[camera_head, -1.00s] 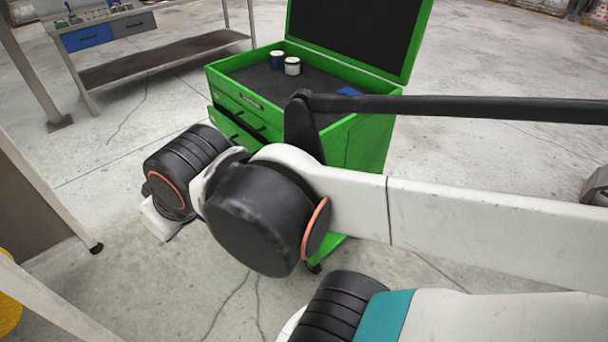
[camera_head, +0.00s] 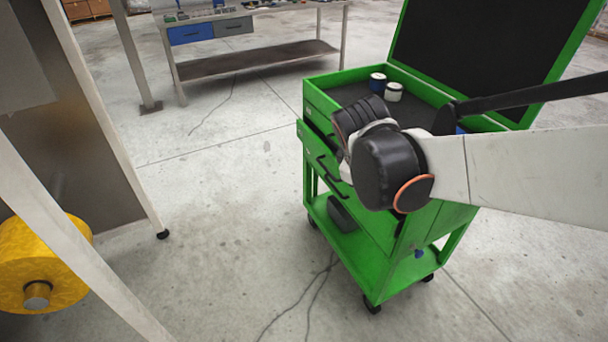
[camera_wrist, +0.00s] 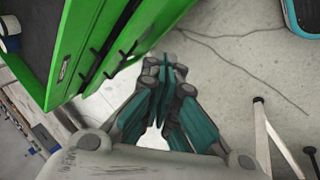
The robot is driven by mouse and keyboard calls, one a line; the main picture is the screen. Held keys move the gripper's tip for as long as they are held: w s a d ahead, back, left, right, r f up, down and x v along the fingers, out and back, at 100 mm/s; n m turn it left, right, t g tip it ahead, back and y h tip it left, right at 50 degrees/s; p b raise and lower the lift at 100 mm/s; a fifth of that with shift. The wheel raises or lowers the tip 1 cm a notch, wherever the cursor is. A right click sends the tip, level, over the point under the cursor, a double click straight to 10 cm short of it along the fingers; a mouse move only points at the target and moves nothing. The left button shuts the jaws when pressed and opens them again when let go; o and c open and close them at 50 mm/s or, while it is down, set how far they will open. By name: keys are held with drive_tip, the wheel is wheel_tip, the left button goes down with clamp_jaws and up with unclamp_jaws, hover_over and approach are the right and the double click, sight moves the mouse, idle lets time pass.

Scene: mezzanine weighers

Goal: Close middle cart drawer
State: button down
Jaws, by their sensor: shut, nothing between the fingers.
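The green tool cart (camera_head: 375,256) stands right of centre in the head view, with its lid raised. Its drawer fronts face left, and a middle drawer (camera_head: 318,150) appears to stick out a little, with a dark gap above it. My arm hides part of the drawers. In the wrist view the cart (camera_wrist: 70,50) is at upper left, with black drawer handles (camera_wrist: 112,62) on its front. My gripper (camera_wrist: 166,66) is shut and empty, beside the drawer fronts and over the floor. The gripper itself is hidden in the head view.
Two small cans (camera_head: 386,86) stand in the cart's top tray. A workbench (camera_head: 258,50) with a blue drawer is behind. A metal frame with a yellow roll (camera_head: 40,262) is at left. Concrete floor (camera_head: 225,215) left of the cart is clear, with a cable or crack.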

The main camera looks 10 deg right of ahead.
drive_tip(key=w+f+n+g+h, duration=0.1)
drive_tip(key=w+f+n+h, duration=0.2)
drive_tip(key=w+f+n, duration=0.45)
drive_tip(key=n+h+b, duration=0.3)
drive_tip(key=n+b, duration=0.2)
approach(369, 218)
wheel_tip(369, 218, down, 2)
drive_tip(key=a, duration=0.1)
drive_tip(key=shift+m+g, duration=0.25)
drive_tip(key=shift+g, duration=0.15)
drive_tip(key=shift+w+d+b, duration=0.2)
drive_tip(key=shift+w+d, duration=0.15)
drive_tip(key=shift+d, duration=0.35)
drive_tip(key=shift+w+d+b, duration=0.15)
drive_tip(key=shift+w+d, duration=0.15)
drive_tip(key=shift+d, duration=0.35)
drive_tip(key=shift+w+d+b, duration=0.2)
drive_tip(key=shift+w+d, duration=0.15)
drive_tip(key=shift+d, duration=0.35)
drive_tip(key=d, duration=0.1)
drive_tip(key=w+d, duration=0.1)
drive_tip(key=d, duration=0.2)
drive_tip(key=shift+w+d, duration=0.3)
drive_tip(key=shift+d, duration=0.05)
drive_tip(key=shift+a, duration=0.15)
